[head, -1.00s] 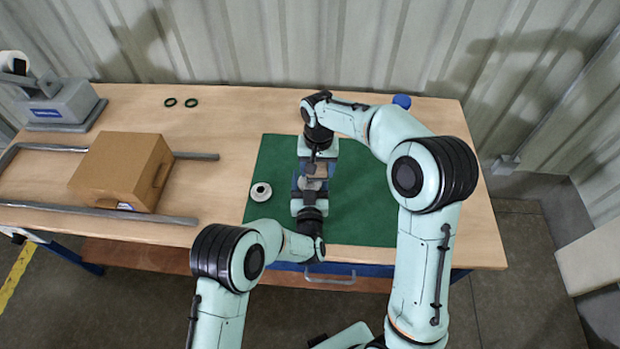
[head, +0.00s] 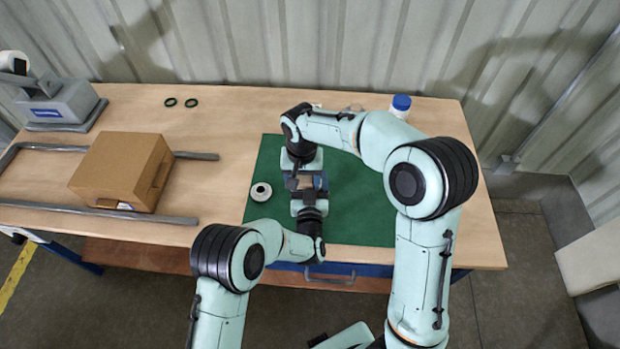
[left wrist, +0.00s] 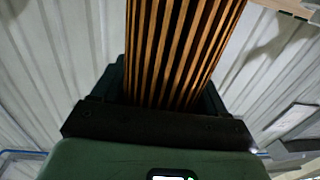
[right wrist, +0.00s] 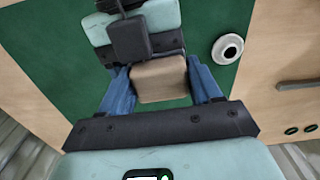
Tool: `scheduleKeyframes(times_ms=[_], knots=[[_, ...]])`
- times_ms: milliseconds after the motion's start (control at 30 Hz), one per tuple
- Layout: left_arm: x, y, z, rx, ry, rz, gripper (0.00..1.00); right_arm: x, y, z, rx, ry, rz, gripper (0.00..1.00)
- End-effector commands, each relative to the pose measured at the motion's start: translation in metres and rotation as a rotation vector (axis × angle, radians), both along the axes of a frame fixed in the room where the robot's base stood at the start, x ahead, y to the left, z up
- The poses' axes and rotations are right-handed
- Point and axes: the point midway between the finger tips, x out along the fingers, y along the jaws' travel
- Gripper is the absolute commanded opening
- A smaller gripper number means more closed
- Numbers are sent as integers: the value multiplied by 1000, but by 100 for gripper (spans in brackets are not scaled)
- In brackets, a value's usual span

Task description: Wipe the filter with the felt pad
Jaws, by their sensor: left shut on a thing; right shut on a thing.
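My left gripper (head: 310,193) is shut on the filter, whose orange-brown pleats (left wrist: 175,50) rise between its jaws in the left wrist view. My right gripper (head: 303,176) reaches in from the far side and faces the left one closely over the green mat (head: 360,205). In the right wrist view a tan block, seemingly the felt pad (right wrist: 160,80), sits between its blue fingers. The left gripper shows just beyond it. In the head view the grippers mostly hide pad and filter; whether these touch I cannot tell.
A white ring-shaped part (head: 261,191) lies on the mat's left edge. A cardboard box (head: 122,170) stands between grey rails at left. Two black rings (head: 180,102) lie at the back. A blue-capped bottle (head: 400,105) stands behind my right arm. The mat's right side is clear.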

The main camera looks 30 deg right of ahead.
Motion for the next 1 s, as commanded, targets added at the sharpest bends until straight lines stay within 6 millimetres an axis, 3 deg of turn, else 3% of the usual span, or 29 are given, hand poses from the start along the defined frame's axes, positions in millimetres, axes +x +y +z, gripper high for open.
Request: scheduleKeyframes(times_ms=[267, 1000], knots=[[0, -1, 1, 0, -2, -3, 41, -3, 4, -2, 8, 14, 2, 35], [0, -1, 1, -1, -2, -1, 41, 15, -48, 2, 3, 6, 0, 35]])
